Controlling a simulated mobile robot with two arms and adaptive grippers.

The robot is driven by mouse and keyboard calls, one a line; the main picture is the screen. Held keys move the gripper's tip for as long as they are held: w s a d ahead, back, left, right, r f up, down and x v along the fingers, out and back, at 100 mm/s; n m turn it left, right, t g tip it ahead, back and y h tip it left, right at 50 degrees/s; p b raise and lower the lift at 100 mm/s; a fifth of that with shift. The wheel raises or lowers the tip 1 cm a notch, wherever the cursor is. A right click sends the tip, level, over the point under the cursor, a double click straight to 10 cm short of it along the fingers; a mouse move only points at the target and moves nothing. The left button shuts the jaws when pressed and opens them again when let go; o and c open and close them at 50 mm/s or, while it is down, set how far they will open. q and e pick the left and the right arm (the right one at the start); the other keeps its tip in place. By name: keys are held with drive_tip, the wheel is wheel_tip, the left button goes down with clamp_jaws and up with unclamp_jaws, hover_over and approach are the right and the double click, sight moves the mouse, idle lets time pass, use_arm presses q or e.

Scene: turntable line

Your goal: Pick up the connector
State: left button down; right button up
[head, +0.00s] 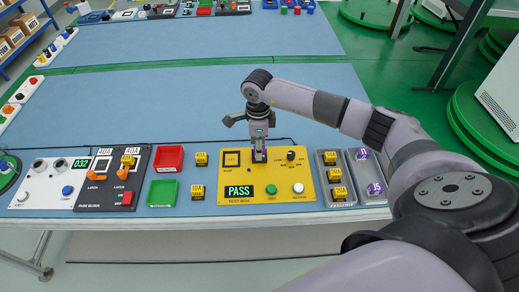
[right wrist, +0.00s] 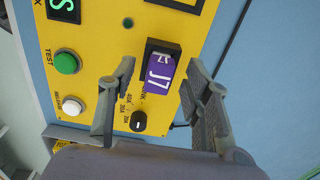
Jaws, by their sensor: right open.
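A purple connector (right wrist: 163,75) labelled J7 sits in a black socket on the yellow tester panel (right wrist: 105,22). My right gripper (right wrist: 160,68) is open, with one finger on each side of the connector and a visible gap to each. In the head view my right gripper (head: 259,153) points down at the upper middle of the yellow panel (head: 240,197) and hides the connector. Two more purple connectors, the upper one (head: 361,154) and the lower one (head: 375,188), lie in a grey tray (head: 367,171) at the right. My left gripper is out of view.
The panel has a PASS display (head: 238,191), a green button (head: 271,189), a white button (head: 298,188) and a black knob (head: 291,155). Yellow fuses lie in another grey tray (head: 331,171). Red (head: 169,158) and green (head: 163,193) bins stand left. The blue mat behind is clear.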

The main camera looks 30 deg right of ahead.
drive_tip(key=shift+c, duration=0.2)
drive_tip(key=c, duration=0.9)
